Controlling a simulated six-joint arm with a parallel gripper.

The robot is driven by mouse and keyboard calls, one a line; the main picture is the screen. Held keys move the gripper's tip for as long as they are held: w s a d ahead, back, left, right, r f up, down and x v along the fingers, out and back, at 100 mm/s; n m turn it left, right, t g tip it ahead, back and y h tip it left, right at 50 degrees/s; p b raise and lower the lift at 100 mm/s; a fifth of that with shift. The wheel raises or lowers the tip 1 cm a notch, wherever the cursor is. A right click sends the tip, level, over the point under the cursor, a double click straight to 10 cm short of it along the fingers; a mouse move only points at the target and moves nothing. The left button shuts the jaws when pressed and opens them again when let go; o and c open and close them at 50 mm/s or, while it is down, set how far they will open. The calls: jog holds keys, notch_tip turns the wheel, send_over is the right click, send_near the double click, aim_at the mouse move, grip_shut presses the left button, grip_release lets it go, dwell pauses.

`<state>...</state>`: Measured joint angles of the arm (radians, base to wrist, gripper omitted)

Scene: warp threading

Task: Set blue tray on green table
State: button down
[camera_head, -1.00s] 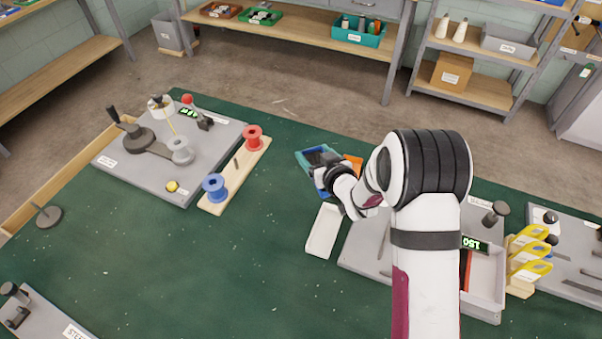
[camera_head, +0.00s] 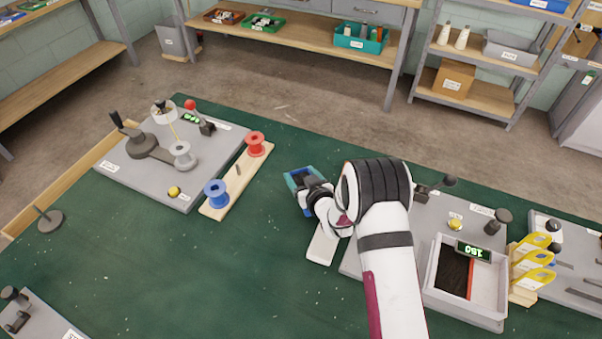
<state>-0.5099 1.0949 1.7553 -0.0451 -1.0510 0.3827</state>
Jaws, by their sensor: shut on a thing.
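The small blue tray (camera_head: 290,181) is near the far edge of the green table (camera_head: 200,265), right of the red and blue spools. My gripper (camera_head: 306,184) is at the tray and shut on it. The fingers and wrist cover much of the tray, so its inside and right side are mostly hidden. I cannot tell whether the tray touches the tabletop or is held just above it.
A wooden strip (camera_head: 222,208) with a blue spool (camera_head: 216,193) and a red spool (camera_head: 256,144) lies left of the tray. A white slab (camera_head: 322,246) lies below my wrist. A grey open bin (camera_head: 485,305) stands at right. The table's middle front is clear.

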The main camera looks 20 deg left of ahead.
jog(key=shift+f, duration=0.15)
grip_release()
